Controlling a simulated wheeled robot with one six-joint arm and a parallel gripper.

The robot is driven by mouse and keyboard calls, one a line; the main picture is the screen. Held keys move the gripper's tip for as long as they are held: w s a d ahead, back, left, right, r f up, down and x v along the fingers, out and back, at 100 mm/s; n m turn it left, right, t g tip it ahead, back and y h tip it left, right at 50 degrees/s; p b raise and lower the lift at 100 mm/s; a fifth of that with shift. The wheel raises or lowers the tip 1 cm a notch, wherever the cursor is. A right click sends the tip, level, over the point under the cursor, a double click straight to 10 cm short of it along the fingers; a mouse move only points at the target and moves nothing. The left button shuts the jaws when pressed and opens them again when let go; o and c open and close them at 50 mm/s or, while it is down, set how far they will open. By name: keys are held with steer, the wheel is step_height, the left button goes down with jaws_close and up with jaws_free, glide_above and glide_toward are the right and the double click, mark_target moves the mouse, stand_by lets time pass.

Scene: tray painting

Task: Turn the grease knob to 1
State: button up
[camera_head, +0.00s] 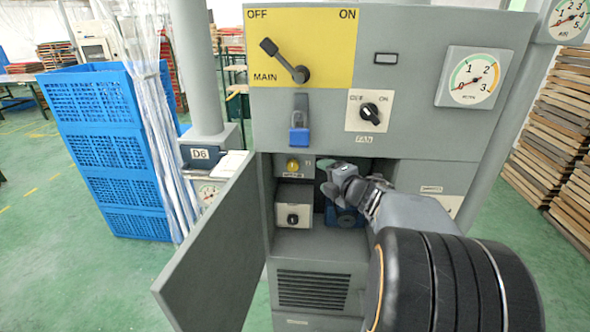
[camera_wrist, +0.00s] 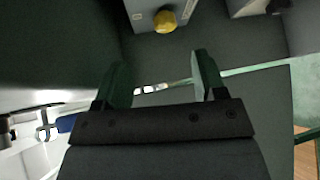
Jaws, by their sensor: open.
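In the head view, the open compartment of the grey cabinet holds a yellow knob (camera_head: 293,165) on a small panel. Below it is a light box with a black knob (camera_head: 293,217). Their labels are too small to read, so I cannot tell which is the grease knob or its setting. My gripper (camera_head: 335,185) is inside the compartment, right of both knobs and touching neither. In the wrist view my gripper (camera_wrist: 162,75) is open, with nothing between its fingers. The yellow knob (camera_wrist: 165,21) shows at the top, apart from the fingertips.
The grey cabinet door (camera_head: 215,260) stands open at the left of the compartment. A blue device (camera_head: 345,216) sits behind my gripper, partly hidden. Above are the MAIN lever (camera_head: 284,60), a blue-tipped lever (camera_head: 299,135) and the FAN knob (camera_head: 370,111). Blue crates (camera_head: 110,150) stand left.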

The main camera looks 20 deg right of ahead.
mark_target(295, 168)
steer(key=w+a+f, duration=0.1)
steer(key=w, duration=0.3)
steer(key=w+a+f+n+y, duration=0.1)
steer(key=w, duration=0.3)
steer(key=w+a+f+n+p, duration=0.1)
steer(key=w, duration=0.3)
steer(key=shift+w+a+f+y, duration=0.1)
steer(key=shift+w+a+y, duration=0.1)
steer(key=shift+a+y, duration=0.15)
steer(key=shift+c, duration=0.5)
steer(key=c, duration=0.8)
steer(key=shift+c, duration=0.2)
steer(key=shift+f+y+b, duration=0.15)
steer(key=shift+y+b, duration=0.1)
steer(key=shift+b, duration=0.1)
